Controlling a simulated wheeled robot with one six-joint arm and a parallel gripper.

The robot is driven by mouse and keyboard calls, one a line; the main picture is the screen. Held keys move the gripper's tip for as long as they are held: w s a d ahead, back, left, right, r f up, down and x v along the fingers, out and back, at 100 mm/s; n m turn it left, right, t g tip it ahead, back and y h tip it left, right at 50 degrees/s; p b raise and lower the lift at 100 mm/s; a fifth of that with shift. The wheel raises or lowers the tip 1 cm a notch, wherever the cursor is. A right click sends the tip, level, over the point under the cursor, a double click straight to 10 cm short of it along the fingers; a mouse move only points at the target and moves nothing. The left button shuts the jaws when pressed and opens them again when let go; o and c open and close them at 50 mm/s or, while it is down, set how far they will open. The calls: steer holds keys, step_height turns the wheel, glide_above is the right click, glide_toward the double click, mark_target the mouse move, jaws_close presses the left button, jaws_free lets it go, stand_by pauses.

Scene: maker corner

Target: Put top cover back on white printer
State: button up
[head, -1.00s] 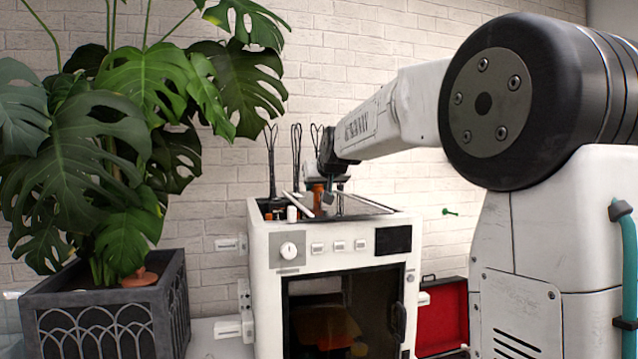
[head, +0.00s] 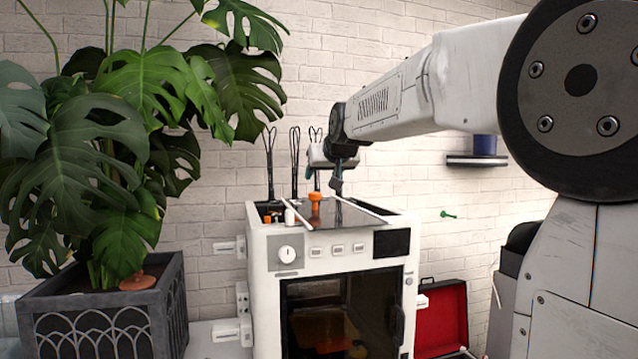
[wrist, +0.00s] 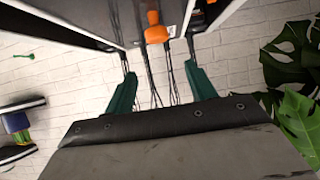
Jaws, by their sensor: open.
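The white printer (head: 335,262) stands with its dark glass door shut. Its top cover (head: 345,215), a dark panel with pale side strips and an orange knob (head: 316,203), lies over the top opening. A dark gap shows along the left of the cover; I cannot tell if it is fully seated. My gripper (head: 336,182) is open and empty, just above and behind the cover. In the wrist view, my teal fingers (wrist: 160,70) are apart, with the orange knob (wrist: 157,34) beyond their tips, not touching them.
Small items, one a white bottle (head: 290,215), stand at the printer's left top edge. Black whisk-like loops (head: 295,160) rise behind. A large plant in a grey planter (head: 105,310) is at left. A shelf (head: 477,160) hangs on the wall.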

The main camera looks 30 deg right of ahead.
steer(key=v, duration=0.5)
steer(key=g+y, duration=0.1)
steer(key=g, duration=0.1)
glide_above(323, 227)
steer(key=shift+n, duration=0.3)
step_height(323, 227, down, 6)
steer(key=shift+r, duration=0.15)
steer(key=s+a+f+g, duration=0.3)
steer(key=s+a+f, duration=0.1)
steer(key=s+f, duration=0.4)
steer(key=s+a+f+n+g+y, duration=0.1)
steer(key=s+a+f+g, duration=0.1)
steer(key=s+f, duration=0.6)
steer(key=s+a+f+n+g+y, duration=0.1)
steer(key=s+a+f+g, duration=0.2)
steer(key=s, duration=1.1)
step_height(323, 227, down, 5)
steer(key=a, duration=0.2)
steer(key=shift+a+f+g, duration=0.2)
steer(key=shift+a+g, duration=0.1)
steer(key=shift+a, duration=0.05)
steer(key=shift+s, duration=0.1)
